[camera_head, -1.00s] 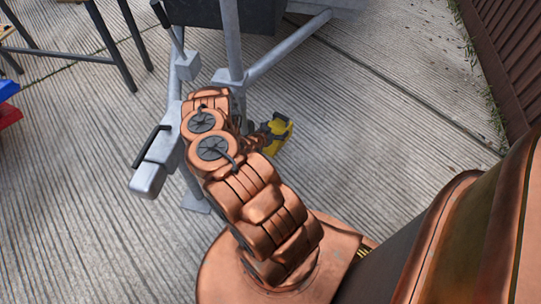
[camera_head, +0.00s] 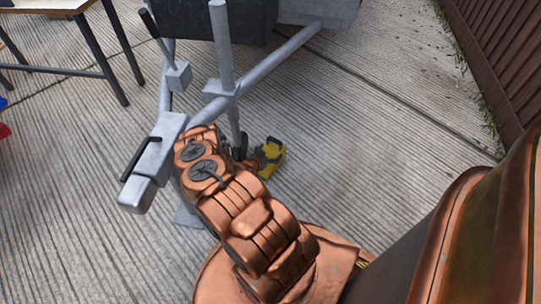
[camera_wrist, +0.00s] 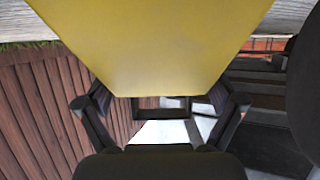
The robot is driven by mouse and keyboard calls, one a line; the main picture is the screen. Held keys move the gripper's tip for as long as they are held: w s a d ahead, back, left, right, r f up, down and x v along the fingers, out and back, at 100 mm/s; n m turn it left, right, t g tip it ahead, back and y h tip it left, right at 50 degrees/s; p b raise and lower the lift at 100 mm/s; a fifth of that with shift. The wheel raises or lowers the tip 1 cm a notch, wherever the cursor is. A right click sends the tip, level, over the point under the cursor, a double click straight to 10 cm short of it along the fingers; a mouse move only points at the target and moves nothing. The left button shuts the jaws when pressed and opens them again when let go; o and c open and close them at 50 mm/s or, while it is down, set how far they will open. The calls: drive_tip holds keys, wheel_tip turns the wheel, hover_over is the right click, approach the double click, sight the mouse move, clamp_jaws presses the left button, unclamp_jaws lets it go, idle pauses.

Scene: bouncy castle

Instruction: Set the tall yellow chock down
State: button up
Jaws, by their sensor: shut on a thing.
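The tall yellow chock (camera_head: 271,158) shows in the head view just beyond my copper arm, over the grooved concrete, right of the grey trailer frame. My gripper (camera_head: 257,160) is at its near left side and partly hides it. In the wrist view the chock (camera_wrist: 150,45) fills the upper middle as a broad yellow face, and the dark fingers of my gripper (camera_wrist: 160,103) are shut on it. Whether its underside touches the concrete cannot be told.
The grey trailer frame (camera_head: 215,108) with its coupling (camera_head: 150,165) stands close left of my arm. A table (camera_head: 60,45) is at the upper left. A brown fence (camera_head: 495,60) runs along the right. Concrete (camera_head: 365,130) between chock and fence is clear.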

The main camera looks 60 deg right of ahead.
sight(268, 155)
drive_tip(key=shift+f, duration=0.4)
drive_tip(key=shift+f, duration=0.1)
drive_tip(key=shift+f, duration=0.15)
drive_tip(key=o, duration=1.3)
drive_tip(key=shift+o, duration=0.2)
drive_tip(key=shift+r, duration=0.3)
drive_tip(key=p+v, duration=0.1)
drive_tip(key=v, duration=0.6)
drive_tip(key=shift+w+p, duration=0.1)
drive_tip(key=shift+p, duration=0.25)
drive_tip(key=shift+a, duration=0.2)
